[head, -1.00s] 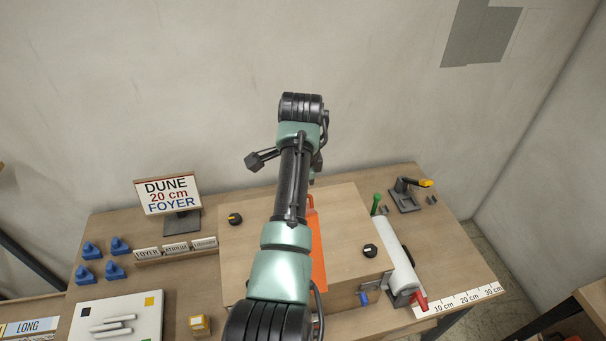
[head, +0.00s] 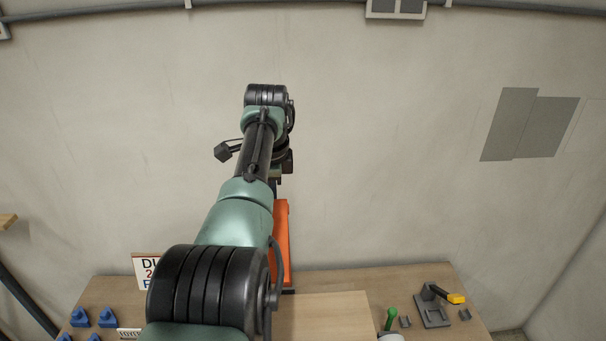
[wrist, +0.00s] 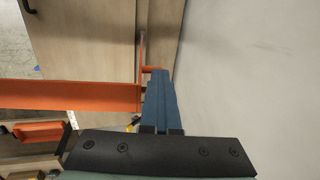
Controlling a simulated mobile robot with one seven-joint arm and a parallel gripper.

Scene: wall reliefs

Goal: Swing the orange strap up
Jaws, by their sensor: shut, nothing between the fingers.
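The orange strap (head: 282,240) stands up from the back part of the wooden box in the head view, close to the wall and partly hidden by my arm. In the wrist view the strap (wrist: 70,95) runs in from the left edge to my gripper (wrist: 158,78). The blue-grey fingers are shut and lie across the strap's end, with nothing held between them. A small orange piece (wrist: 152,69) shows beside the fingertips; whether they touch it I cannot tell. In the head view the fingertips are hidden behind my arm.
The wooden box (head: 325,315) sits on the bench. A grey stand with a yellow-tipped lever (head: 435,305) and a green-handled tool (head: 390,318) are to its right. A partly hidden sign (head: 146,268) and blue pieces (head: 107,317) are left. The bare wall (head: 390,190) is close behind.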

